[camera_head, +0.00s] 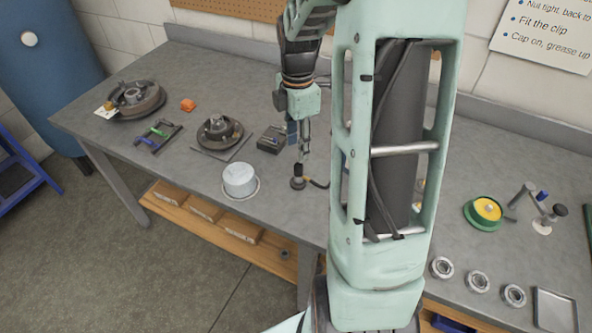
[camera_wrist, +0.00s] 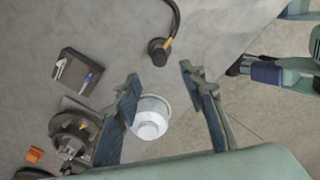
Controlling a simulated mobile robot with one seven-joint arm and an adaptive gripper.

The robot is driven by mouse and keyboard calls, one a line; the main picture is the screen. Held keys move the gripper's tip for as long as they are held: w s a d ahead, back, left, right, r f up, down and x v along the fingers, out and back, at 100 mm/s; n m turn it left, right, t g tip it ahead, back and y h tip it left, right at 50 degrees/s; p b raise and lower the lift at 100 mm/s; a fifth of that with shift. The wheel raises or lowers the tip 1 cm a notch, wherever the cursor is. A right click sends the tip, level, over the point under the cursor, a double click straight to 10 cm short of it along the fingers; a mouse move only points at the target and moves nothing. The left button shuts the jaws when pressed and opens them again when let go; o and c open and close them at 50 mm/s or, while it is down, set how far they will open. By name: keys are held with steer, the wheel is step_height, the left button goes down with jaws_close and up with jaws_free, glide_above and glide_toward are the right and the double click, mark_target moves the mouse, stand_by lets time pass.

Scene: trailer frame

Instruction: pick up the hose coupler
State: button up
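The hose coupler (camera_head: 298,182) is a small dark cylindrical piece with a brassy part and a black hose running off it. It stands on the grey workbench (camera_head: 285,215) near the front edge. In the wrist view the coupler (camera_wrist: 158,52) lies just beyond my fingertips, roughly midway between them, with the hose curving up from it. My gripper (camera_wrist: 160,79) is open and empty, its two fingers spread wide. In the head view my gripper (camera_head: 301,150) hangs above the coupler, apart from it. My arm column hides the bench to the right of the coupler.
A white tin (camera_head: 239,180) stands left of the coupler, and shows below the fingertips in the wrist view (camera_wrist: 150,120). A dark tray (camera_head: 272,139) and a hub (camera_head: 219,132) stand further back. Several metal rings (camera_head: 478,282) lie at the right. Bare bench surrounds the coupler.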

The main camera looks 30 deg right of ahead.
mark_target(299, 165)
steer(key=f, duration=0.8)
steer(key=shift+d+f, duration=0.15)
steer(key=shift+d, duration=0.1)
jaws_close()
